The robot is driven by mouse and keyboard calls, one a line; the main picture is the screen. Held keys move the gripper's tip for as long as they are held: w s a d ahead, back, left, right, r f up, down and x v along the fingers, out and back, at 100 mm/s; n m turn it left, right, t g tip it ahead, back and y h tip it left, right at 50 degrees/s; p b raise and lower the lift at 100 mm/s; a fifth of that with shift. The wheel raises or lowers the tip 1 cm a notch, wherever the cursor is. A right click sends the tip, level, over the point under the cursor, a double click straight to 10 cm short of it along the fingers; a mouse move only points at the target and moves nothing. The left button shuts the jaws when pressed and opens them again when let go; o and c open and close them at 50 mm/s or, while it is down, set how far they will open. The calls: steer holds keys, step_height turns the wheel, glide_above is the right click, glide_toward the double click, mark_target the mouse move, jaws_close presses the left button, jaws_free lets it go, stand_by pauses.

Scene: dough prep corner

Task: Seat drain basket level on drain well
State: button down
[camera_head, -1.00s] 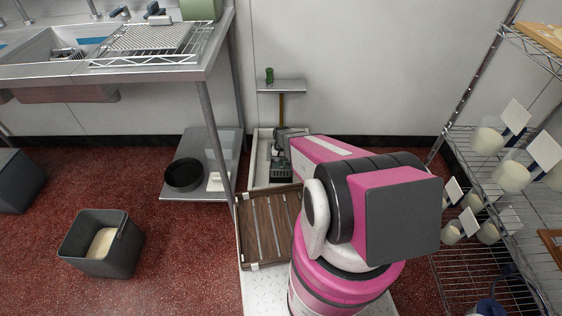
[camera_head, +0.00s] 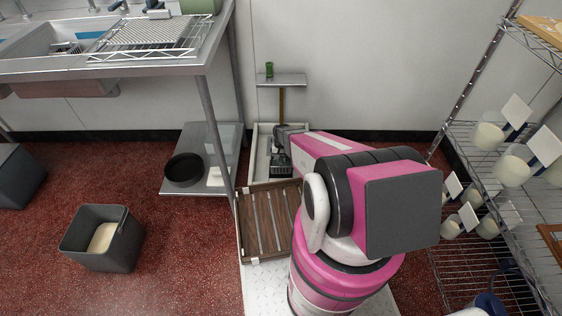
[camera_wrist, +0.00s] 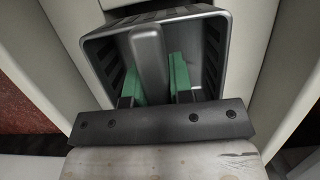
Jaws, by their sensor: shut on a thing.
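The drain basket is a dark grey slotted box (camera_wrist: 97,60), seen from above in the wrist view. My gripper (camera_wrist: 156,78) has its green fingers on both sides of the basket's grey handle (camera_wrist: 147,50) and is shut on it. In the head view the small dark basket (camera_head: 281,170) shows under my wrist, inside a pale walled basin (camera_head: 260,158) by the wall. Pale walls flank it in the wrist view. The drain well's opening is hidden under the basket. I cannot tell whether the basket touches the well or sits level.
A brown slatted grate (camera_head: 265,222) lies in front of the basin. A table leg (camera_head: 215,150) and a low shelf with a black pan (camera_head: 184,170) stand to the left. A small wall shelf (camera_head: 281,80) is behind. A wire rack (camera_head: 480,160) is at right.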

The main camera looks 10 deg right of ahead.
steer(key=shift+f, duration=5.55)
stand_by(0.5)
steer(key=c, duration=0.9)
jaws_free()
steer(key=shift+v, duration=3.95)
